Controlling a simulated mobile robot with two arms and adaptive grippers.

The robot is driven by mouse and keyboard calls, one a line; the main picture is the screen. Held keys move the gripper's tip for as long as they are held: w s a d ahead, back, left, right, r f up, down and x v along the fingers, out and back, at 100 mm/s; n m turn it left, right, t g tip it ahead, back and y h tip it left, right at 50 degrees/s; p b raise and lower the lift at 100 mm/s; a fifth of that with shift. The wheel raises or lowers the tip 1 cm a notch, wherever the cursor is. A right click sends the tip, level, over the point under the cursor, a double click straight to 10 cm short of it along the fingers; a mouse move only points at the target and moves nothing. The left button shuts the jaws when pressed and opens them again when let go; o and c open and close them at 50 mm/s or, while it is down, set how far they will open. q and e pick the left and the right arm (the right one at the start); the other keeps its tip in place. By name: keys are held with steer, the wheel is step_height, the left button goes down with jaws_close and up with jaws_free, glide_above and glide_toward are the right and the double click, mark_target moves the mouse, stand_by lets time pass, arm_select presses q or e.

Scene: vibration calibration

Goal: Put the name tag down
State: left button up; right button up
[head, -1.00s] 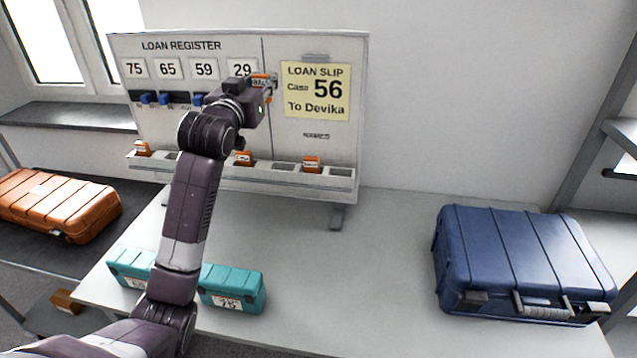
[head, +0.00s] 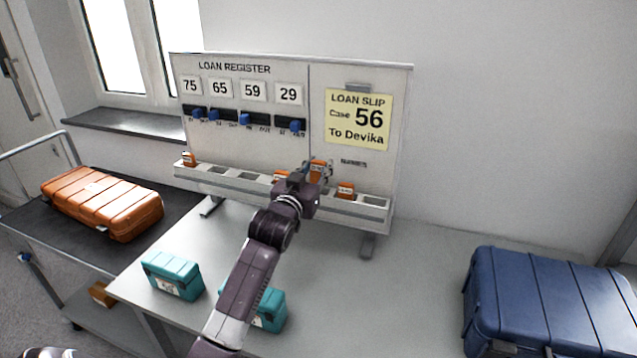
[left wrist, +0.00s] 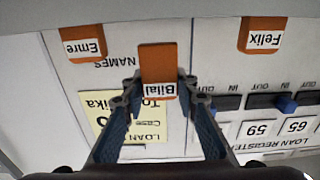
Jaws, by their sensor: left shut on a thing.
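My left gripper (head: 319,174) is shut on an orange name tag (head: 318,166), held in front of the register board just above the slotted tray (head: 375,212). In the left wrist view the tag (left wrist: 158,65) reads "Bilal" and sits between the fingertips (left wrist: 158,90). The Emre tag (left wrist: 83,42) and the Felix tag (left wrist: 262,35) show on either side of it there. In the head view an orange tag (head: 346,190) stands in the tray to the right. My arm partly hides the tray below the held tag.
The loan register board (head: 240,135) has blue sliders under several numbers and a yellow loan slip (head: 358,120). Another tag (head: 189,158) stands at the tray's left end. Teal cases (head: 172,277), a blue case (head: 550,300) and an orange case (head: 102,203) stand around.

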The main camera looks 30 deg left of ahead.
arm_select(q)
steer(key=shift+f, duration=2.4)
steer(key=shift+f, duration=0.1)
steer(key=o, duration=1)
steer(key=shift+o, duration=0.2)
